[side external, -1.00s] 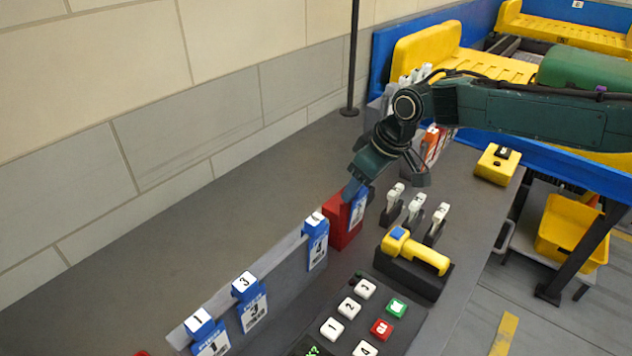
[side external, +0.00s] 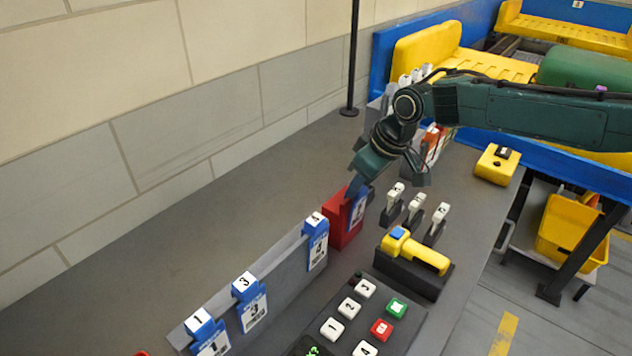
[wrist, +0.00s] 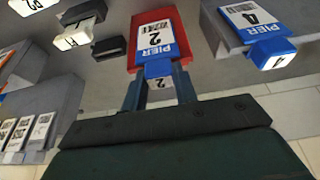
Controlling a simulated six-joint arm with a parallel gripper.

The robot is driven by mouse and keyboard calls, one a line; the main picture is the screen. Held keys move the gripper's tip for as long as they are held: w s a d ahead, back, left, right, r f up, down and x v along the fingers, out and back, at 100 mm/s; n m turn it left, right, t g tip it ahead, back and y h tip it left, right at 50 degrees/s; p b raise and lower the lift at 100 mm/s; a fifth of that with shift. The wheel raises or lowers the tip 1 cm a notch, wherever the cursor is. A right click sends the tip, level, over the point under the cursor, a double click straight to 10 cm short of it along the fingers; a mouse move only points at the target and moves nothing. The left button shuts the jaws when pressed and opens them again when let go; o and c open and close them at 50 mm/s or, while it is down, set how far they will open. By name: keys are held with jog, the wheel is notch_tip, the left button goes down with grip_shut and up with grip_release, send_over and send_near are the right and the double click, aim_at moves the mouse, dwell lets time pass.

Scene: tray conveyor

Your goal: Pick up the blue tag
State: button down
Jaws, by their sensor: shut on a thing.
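The blue tag (side external: 358,211) with a white label hangs against the front of a red block (side external: 338,222). In the wrist view the tag (wrist: 157,38) reads "PIER 2", and its numbered blue top sits between my fingers. My gripper (wrist: 160,88) is shut on that top part. In the side view my gripper (side external: 357,189) points down at the red block, and its fingers partly hide the tag's top. I cannot tell whether the tag touches the block.
A grey rail (side external: 279,279) to the left holds other blue tags, including tag 4 (side external: 317,245) and tag 3 (side external: 251,300). White-topped levers (side external: 414,205), a yellow handle (side external: 420,252) and a keypad (side external: 358,325) stand to the right. The counter behind the rail is clear.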

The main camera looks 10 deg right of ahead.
jog(key=shift+s+d+r, duration=0.15)
jog(key=shift+r, duration=1.6)
jog(key=shift+s+d+r, duration=0.1)
jog(key=shift+r, duration=1.65)
jog(key=s+d, duration=0.9)
jog(key=shift+s+d, duration=0.4)
notch_tip(320, 180, up, 6)
jog(key=shift+r, duration=0.2)
jog(key=shift+d+f, duration=0.1)
